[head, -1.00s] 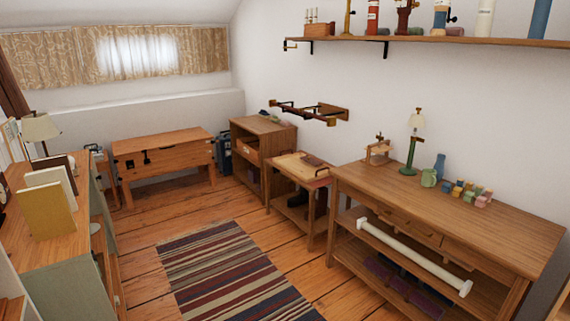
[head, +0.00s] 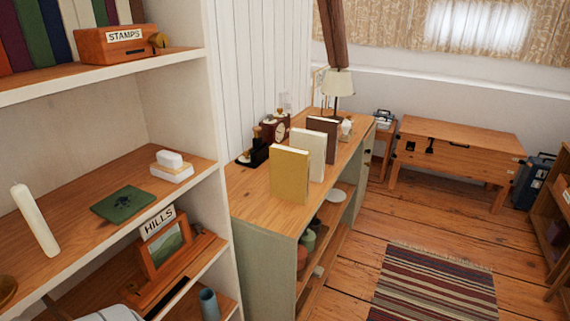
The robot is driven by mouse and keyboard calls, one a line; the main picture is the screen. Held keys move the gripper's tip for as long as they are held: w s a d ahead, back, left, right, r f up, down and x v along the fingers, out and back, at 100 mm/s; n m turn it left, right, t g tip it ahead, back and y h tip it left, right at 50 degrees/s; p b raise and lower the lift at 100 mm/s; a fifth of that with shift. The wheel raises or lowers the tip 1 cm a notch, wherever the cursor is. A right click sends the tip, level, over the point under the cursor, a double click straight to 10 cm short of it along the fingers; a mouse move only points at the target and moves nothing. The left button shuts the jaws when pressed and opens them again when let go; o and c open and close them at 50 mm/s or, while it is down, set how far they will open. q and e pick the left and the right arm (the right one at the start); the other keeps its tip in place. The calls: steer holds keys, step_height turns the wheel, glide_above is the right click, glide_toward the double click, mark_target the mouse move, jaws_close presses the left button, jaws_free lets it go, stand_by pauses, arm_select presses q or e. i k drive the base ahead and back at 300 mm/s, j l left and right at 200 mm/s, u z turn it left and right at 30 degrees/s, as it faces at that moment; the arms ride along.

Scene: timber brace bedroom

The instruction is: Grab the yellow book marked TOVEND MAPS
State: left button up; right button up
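A yellow book (head: 289,174) stands upright near the front end of the wooden-topped cabinet (head: 248,190). No lettering can be read on the side facing me. A white or cream book (head: 311,154) and a dark brown book (head: 324,137) stand behind it, apart from one another. Neither of my grippers shows clearly; a grey rounded shape at the bottom left edge may be part of my own body.
A white shelf unit (head: 222,190) stands close at left, holding a STAMPS box (head: 121,44), a candle (head: 35,220), a green book (head: 124,204) and a HILLS picture frame (head: 164,245). A lamp (head: 337,85) stands farther back. Floor shows right of the cabinet, with a striped rug (head: 435,285).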

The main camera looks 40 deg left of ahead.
mark_target(290, 166)
steer(key=i, duration=0.75)
steer(key=i+u, duration=0.15)
steer(key=i, duration=0.55)
steer(key=i+l, duration=0.15)
steer(key=i, duration=0.6)
steer(key=i+u, duration=0.15)
steer(key=i, duration=0.45)
steer(key=i+l+u, duration=0.2)
steer(key=i, duration=0.35)
steer(key=i+l+u, duration=0.15)
steer(key=i, duration=0.4)
